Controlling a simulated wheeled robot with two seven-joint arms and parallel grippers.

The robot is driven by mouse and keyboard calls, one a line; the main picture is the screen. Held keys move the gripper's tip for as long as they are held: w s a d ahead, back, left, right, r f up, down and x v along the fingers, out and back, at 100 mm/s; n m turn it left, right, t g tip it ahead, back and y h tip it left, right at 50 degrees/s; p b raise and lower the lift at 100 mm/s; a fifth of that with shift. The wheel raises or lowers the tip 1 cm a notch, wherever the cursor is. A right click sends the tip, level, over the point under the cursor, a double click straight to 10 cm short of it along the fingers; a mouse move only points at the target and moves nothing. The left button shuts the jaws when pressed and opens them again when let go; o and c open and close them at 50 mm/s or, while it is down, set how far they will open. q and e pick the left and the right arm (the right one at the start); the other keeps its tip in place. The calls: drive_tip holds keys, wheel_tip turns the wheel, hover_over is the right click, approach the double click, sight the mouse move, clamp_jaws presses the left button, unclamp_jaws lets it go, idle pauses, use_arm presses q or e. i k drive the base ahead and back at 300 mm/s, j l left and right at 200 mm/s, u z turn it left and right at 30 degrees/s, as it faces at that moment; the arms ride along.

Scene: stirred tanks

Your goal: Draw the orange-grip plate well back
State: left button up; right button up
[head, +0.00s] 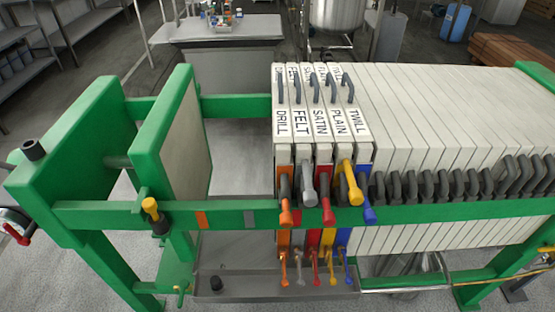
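The orange-grip plate (282,155), labelled DRILL, stands upright at the left end of the plate pack, against the plate labelled FELT (301,155). Its orange grip (286,216) sticks out at the front over the green side rail (420,212). A dark loop handle stands on its top edge. Grey, red, yellow and blue grips follow to its right, on the plates FELT, SATIN, PLAIN and TWILL. Neither of my grippers is in view.
An open gap lies between the DRILL plate and the upright green-edged follower plate (172,160) to the left. The rail there bears an orange mark (202,219) and a grey mark (250,218). Coloured taps hang below, above a metal drip tray (235,285).

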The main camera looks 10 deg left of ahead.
sight(283, 158)
drive_tip(key=j+z, duration=0.25)
drive_tip(key=j, duration=0.4)
drive_tip(key=j+z, duration=0.25)
drive_tip(key=j, duration=0.35)
drive_tip(key=k+j+z, duration=0.2)
drive_tip(key=j, duration=0.4)
drive_tip(key=i+j, duration=0.05)
drive_tip(key=i, duration=0.05)
